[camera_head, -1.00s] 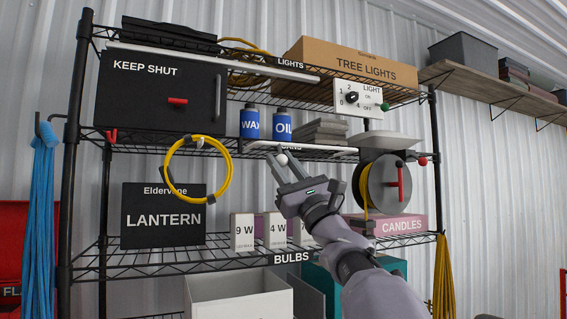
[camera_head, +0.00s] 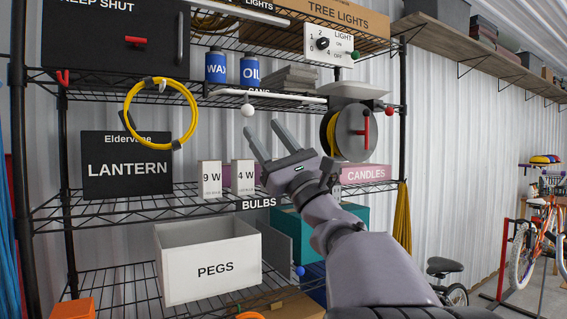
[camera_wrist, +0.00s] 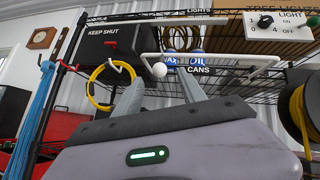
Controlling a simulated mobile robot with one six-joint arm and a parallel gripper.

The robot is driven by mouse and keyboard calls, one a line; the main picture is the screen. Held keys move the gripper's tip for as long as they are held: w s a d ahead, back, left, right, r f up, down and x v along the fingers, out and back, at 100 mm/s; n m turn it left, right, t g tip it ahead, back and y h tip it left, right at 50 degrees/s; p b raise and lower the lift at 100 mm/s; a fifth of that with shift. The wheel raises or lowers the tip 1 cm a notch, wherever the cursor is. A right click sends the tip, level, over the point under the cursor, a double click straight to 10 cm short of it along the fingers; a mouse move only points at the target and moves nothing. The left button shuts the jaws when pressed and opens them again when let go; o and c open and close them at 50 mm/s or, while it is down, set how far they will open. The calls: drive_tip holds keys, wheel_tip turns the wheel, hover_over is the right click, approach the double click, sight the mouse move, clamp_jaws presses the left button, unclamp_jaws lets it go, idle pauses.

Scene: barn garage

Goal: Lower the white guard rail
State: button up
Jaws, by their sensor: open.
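The white guard rail (camera_head: 290,97) runs along the front of the shelf with the blue WAX and OIL cans, and it also shows in the wrist view (camera_wrist: 222,57). A white ball knob (camera_head: 248,109) hangs just below its left part; in the wrist view the knob (camera_wrist: 159,69) appears between my fingertips. My gripper (camera_head: 263,127) is open and empty. In the head view its fingertips appear below and slightly right of the knob, with a visible gap. Their depth distance from the rail is unclear.
A yellow cable coil (camera_head: 160,113) hangs left of the knob. A cable reel (camera_head: 354,134) with a red handle is to the right. Below are bulb boxes (camera_head: 210,179) and a PEGS bin (camera_head: 208,262). Another white rail (camera_head: 245,13) runs along the shelf above.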

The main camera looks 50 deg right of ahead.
drive_tip(key=v, duration=0.9)
